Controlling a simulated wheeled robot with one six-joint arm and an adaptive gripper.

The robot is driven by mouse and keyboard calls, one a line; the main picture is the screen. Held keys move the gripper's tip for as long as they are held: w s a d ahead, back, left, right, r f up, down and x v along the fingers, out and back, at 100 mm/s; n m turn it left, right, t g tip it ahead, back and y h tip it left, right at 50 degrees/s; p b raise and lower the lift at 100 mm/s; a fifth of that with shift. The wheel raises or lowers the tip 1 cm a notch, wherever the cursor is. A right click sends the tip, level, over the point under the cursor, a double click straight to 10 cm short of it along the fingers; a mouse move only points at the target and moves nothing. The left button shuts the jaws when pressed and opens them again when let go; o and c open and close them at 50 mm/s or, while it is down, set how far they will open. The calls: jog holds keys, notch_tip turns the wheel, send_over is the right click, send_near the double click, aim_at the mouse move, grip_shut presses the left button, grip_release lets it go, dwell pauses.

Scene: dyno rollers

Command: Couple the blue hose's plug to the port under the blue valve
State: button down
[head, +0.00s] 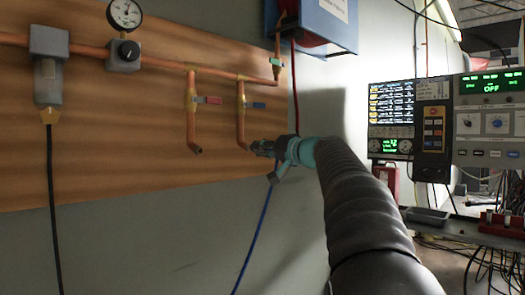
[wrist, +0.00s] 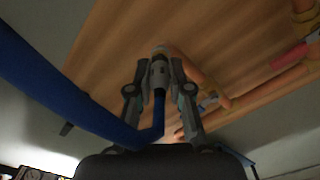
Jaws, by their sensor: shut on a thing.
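The blue valve has a blue handle (head: 258,105) on a copper branch pipe. The branch bends at its foot into the port (head: 244,146), right at my gripper's tip in the head view. My gripper (head: 262,147) is shut on a grey metal plug (wrist: 158,72), which stands between the two fingers in the wrist view. The blue hose (head: 257,232) hangs from the gripper and crosses the wrist view (wrist: 70,98) on the left. The plug's tip appears close to a copper pipe end; I cannot tell if they touch or are joined.
A red-handled valve (head: 207,100) and its port (head: 197,150) are just left. A gauge (head: 124,14) and a grey box (head: 48,55) with a black cable are further left on the wooden board (head: 100,165). Control panels (head: 490,122) stand right.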

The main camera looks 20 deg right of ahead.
jog(key=shift+w+a, duration=0.1)
jog(key=shift+w, duration=0.15)
jog(key=c, duration=1)
grip_release()
jog(key=shift+s, duration=0.1)
jog(key=v, duration=1.1)
jog(key=shift+s+d, duration=0.2)
jog(key=shift+s, duration=0.15)
